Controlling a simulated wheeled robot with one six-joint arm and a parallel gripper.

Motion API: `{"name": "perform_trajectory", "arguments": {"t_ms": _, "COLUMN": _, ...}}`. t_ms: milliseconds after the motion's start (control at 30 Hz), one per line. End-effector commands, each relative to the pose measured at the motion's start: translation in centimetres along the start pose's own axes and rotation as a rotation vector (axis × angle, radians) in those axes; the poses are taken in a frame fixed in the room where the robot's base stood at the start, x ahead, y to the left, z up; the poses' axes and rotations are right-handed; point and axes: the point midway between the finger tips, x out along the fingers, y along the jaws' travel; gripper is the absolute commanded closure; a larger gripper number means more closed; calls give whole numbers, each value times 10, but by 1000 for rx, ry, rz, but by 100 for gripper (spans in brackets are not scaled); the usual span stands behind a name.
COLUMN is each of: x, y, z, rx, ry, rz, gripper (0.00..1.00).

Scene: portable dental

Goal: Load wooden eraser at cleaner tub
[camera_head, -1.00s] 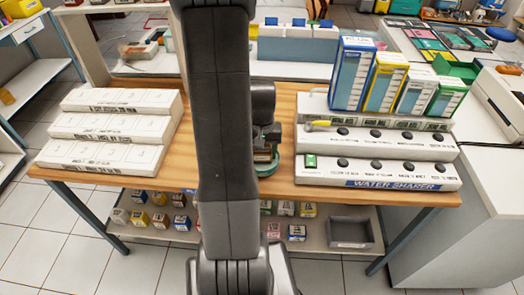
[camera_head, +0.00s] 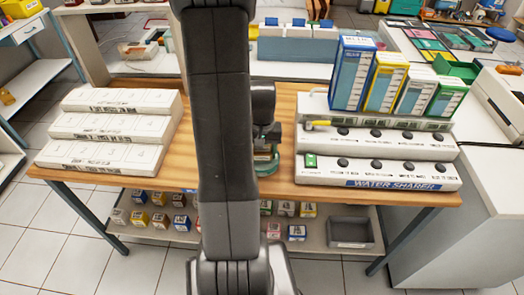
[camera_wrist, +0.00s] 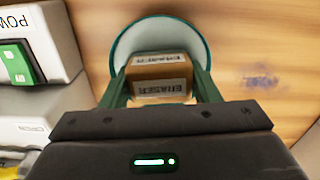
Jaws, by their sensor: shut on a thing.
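The wooden eraser (camera_wrist: 160,70) is a brown block with pale ERASER labels. It sits between the two green fingers of my gripper (camera_wrist: 161,88), which is shut on it. Behind it in the wrist view is a round pale tub with a teal rim (camera_wrist: 122,45), apparently the cleaner tub. The eraser overlaps the tub's mouth in this view; I cannot tell how deep it is or whether it touches the tub. In the head view my gripper (camera_head: 267,150) is over the middle of the wooden table, partly hidden by my arm.
The wooden table (camera_head: 284,100) holds a white stepped rack (camera_head: 112,128) at left and a white stepped unit (camera_head: 375,172) at right, with tall coloured boxes (camera_head: 383,82) on top. A shelf below holds small boxes and a grey bin (camera_head: 350,231). Bare wood shows between the racks.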

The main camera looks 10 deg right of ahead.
Motion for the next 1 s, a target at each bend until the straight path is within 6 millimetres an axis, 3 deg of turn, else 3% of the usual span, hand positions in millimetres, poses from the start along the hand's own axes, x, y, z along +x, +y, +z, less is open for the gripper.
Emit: {"name": "perform_trajectory", "arguments": {"t_ms": 1000, "x": -70, "y": 0, "z": 0, "rx": 0, "ry": -1, "rz": 0, "gripper": 62}}
